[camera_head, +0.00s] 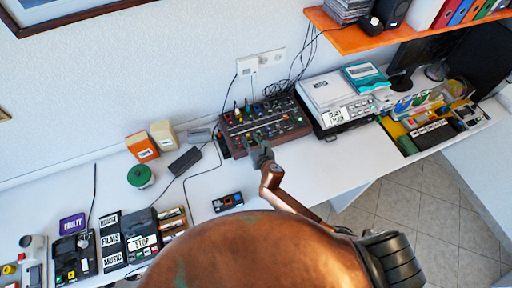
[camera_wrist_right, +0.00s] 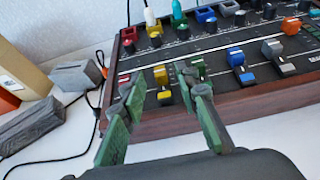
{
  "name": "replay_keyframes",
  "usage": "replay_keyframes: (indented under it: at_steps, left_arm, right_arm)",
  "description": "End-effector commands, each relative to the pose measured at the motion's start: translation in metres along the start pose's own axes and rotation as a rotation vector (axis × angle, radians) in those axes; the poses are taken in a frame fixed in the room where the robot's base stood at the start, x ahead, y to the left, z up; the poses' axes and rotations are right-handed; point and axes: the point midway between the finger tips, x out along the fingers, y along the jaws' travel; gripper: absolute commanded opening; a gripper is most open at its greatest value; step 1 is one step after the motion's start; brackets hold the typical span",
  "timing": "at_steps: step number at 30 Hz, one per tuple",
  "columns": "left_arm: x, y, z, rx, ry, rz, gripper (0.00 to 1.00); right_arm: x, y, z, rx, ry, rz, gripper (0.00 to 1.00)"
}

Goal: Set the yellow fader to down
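The mixer (camera_head: 290,133) is a dark panel in a reddish-brown case; in the right wrist view its front edge (camera_wrist_right: 250,104) crosses the middle. The yellow fader (camera_wrist_right: 162,78) is a small yellow cap near the panel's front left. My right gripper (camera_wrist_right: 167,98) is open, with one green-padded finger on each side of the yellow fader. I cannot tell whether either finger touches it. In the head view my right gripper (camera_head: 261,155) is over the mixer's front edge. The yellow fader's slot is partly hidden, so its exact setting is unclear. My left gripper is not in view.
A green fader (camera_wrist_right: 197,68) sits close to the right finger, with a blue fader (camera_wrist_right: 237,60) beyond it. A red fader (camera_wrist_right: 123,78) is by the left finger. Knobs and cables stand behind. The white desk (camera_head: 330,165) is clear in front of the mixer.

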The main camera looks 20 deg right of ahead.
Motion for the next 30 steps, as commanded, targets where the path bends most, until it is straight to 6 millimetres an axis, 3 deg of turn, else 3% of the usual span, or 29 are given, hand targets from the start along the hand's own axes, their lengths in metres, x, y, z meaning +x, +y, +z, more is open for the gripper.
replay_keyframes:
  at_steps: [6, 12, 18, 30]
  left_arm:
    - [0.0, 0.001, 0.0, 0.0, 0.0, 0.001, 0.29]
    - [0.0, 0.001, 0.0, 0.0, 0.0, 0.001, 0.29]
    - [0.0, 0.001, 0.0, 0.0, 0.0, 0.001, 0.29]
    - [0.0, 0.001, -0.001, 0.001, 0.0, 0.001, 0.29]
  right_arm:
    - [-0.047, -0.001, -0.001, -0.001, 0.001, 0.001, 0.29]
    - [-0.078, 0.0, -0.001, 0.0, 0.001, 0.0, 0.29]
    - [-0.09, 0.0, 0.0, 0.001, 0.0, -0.001, 0.29]
    - [-0.09, 0.0, 0.0, 0.001, 0.0, -0.001, 0.29]
